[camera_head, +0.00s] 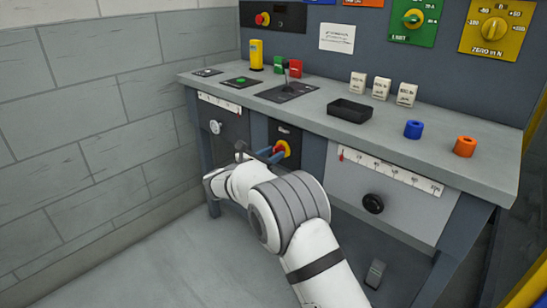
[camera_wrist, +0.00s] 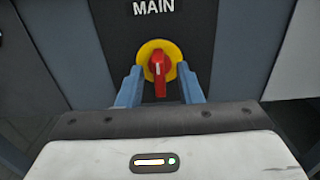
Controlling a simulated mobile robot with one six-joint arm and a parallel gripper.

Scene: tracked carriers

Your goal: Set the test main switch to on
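The main switch (camera_wrist: 159,66) is a red rotary handle on a round yellow plate, below the word MAIN on a dark panel. Its red handle stands upright in the picture, with the long end pointing down. The switch also shows in the head view (camera_head: 283,148), on the bench front under the top. My gripper (camera_wrist: 159,82) has its two blue fingers apart, one on each side of the red handle, with gaps between. It is empty. In the head view my gripper (camera_head: 268,154) is close in front of the switch. Whether the fingertips touch the yellow plate cannot be told.
The bench top (camera_head: 225,95) overhangs the switch. A drawer front with a dark knob (camera_head: 373,203) is to the right, and a panel with a light knob (camera_head: 215,127) is to the left. A pedal (camera_head: 376,273) is on the floor. A brick wall (camera_head: 80,130) bounds the left.

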